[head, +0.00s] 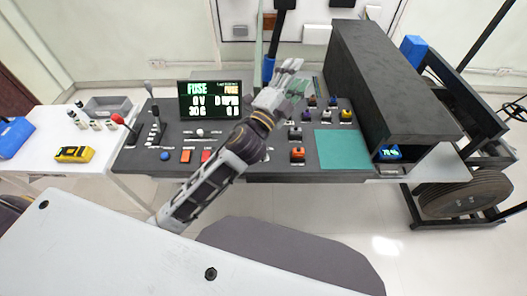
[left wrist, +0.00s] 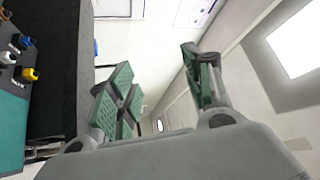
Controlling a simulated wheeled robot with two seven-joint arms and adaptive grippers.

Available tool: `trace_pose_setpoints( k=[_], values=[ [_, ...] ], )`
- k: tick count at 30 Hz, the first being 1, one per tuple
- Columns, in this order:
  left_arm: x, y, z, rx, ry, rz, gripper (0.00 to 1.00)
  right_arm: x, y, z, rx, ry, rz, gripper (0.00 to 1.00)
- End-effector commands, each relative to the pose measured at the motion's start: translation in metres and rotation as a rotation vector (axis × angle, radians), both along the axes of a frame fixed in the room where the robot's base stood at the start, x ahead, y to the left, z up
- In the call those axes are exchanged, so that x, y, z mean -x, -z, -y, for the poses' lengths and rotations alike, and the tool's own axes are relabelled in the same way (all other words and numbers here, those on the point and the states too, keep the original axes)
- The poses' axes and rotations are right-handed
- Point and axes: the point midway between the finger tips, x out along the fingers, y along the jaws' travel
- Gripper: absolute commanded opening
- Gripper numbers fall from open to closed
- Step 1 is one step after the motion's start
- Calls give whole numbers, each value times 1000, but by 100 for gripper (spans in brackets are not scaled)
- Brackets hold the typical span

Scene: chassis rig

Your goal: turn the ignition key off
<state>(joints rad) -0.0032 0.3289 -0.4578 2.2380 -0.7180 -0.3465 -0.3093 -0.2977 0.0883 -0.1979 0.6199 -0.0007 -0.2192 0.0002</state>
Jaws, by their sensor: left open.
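The ignition key cannot be made out for certain on the dark control console (head: 225,160). Several small coloured knobs and switches sit on the console's right half, among them an orange one (head: 297,153) and a yellow one (head: 346,115). My left gripper (head: 291,72) is above the back of the console, right of the display, with its fingers pointing away. In the left wrist view its green-padded fingers (left wrist: 160,82) are spread apart with nothing between them. My left arm hides part of the console's middle. My right gripper is not in view.
A lit display (head: 210,100) stands at the console's back left, near levers (head: 155,125). A long dark box (head: 385,75) rises at the right. A flat teal pad (head: 342,150) lies beside it. A white table (head: 40,150) holds a yellow meter (head: 74,154).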

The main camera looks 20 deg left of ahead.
Motion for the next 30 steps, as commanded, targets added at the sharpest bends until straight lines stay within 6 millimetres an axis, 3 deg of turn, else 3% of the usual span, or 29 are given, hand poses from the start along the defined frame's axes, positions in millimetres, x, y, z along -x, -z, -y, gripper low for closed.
trace_pose_setpoints(
  k=[6,14,23,30],
  values=[
    [15,-37,48,-190,123,243,50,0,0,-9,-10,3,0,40],
    [44,-55,103,-431,274,520,50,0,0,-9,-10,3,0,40],
    [82,-41,155,-728,460,814,50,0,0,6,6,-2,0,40],
    [105,-5,179,-979,620,1024,50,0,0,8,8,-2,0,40]
  ],
)
